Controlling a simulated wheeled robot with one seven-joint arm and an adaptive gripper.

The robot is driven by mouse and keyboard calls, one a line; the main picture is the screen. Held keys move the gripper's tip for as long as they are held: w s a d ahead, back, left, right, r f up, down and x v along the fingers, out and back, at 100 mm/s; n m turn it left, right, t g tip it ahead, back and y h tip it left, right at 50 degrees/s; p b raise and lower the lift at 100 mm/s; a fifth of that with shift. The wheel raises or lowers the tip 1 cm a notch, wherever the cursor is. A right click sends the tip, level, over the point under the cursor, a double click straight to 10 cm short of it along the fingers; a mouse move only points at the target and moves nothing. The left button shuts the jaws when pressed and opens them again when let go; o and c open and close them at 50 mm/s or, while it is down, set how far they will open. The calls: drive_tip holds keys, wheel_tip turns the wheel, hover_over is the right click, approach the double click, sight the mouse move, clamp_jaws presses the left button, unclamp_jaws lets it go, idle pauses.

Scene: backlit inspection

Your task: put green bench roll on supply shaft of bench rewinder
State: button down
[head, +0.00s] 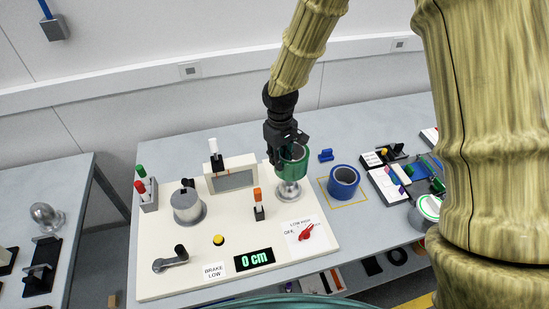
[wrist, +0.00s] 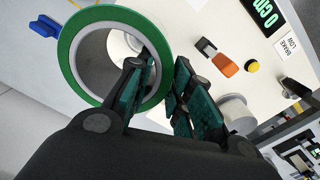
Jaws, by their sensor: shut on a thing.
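The green bench roll (head: 293,172) is pinched by its wall in my gripper (head: 287,143). In the wrist view the roll (wrist: 72,72) is a green ring with a pale core, and my gripper (wrist: 165,88) has one finger inside it and one outside. The roll is upright over a silver flanged shaft (head: 289,193) at the right of the bench rewinder (head: 200,267). The shaft's flange shows below the roll, and a silver part (wrist: 122,45) shows through the roll's hole. I cannot tell whether the shaft's tip is inside the roll.
A blue roll (head: 344,178) stands in a yellow-outlined square to the right. The panel carries a grey drum (head: 187,207), an orange-topped lever (head: 258,203), a crank (head: 171,262), a red knob (head: 306,232) and a display reading 0 cm (head: 254,259). Small items crowd the bench's right side.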

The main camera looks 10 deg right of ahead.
drive_tip(key=shift+f+b, duration=1.3)
drive_tip(key=shift+f, duration=1.55)
drive_tip(key=shift+f+b, duration=1.35)
drive_tip(key=shift+f, duration=1.55)
drive_tip(key=c, duration=1.2)
unclamp_jaws()
wheel_tip(320, 180, up, 12)
drive_tip(key=shift+s+a+r, duration=0.1)
